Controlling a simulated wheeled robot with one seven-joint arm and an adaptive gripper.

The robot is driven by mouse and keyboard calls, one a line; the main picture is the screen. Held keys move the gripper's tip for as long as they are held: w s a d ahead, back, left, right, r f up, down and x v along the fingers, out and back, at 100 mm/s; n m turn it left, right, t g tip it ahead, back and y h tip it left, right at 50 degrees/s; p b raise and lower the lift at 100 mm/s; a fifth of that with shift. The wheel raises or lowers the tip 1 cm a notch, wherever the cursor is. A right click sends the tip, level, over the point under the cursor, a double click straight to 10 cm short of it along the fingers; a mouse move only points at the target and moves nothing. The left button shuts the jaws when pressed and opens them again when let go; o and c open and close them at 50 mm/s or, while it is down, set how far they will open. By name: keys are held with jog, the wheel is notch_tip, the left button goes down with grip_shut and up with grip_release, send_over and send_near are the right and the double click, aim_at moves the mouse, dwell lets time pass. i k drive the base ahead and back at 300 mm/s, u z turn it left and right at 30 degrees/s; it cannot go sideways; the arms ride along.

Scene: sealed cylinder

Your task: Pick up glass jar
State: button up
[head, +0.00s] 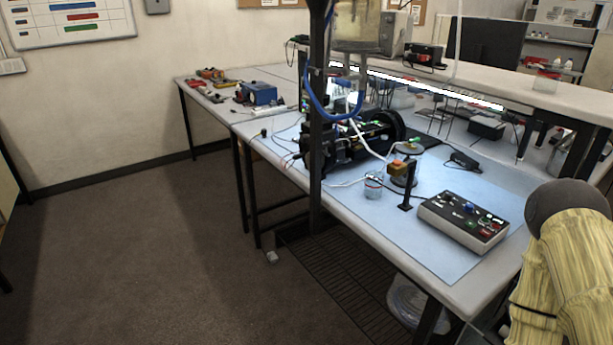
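A small clear glass jar (374,186) stands upright on the blue mat, near the front edge of the workbench. A reddish band shows near its top. A second clear jar-like container (547,81) with a reddish top stands on the raised shelf at the back right. I cannot tell from this view which of the two is the glass jar of the task. My gripper's fingers are not visible in the head view. A yellowish sleeved arm part, likely mine, shows at the lower right.
The workbench's blue mat (440,262) holds a grey control box (464,221), a small black stand (407,191) and cabled black equipment (350,143) left of the jar. A dark vertical post (317,190) rises at the bench front. The carpet (130,250) at left is clear.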

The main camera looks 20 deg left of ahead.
aim_at(374, 183)
jog(key=u, duration=0.6)
jog(key=i, duration=0.5)
jog(key=u, duration=0.45)
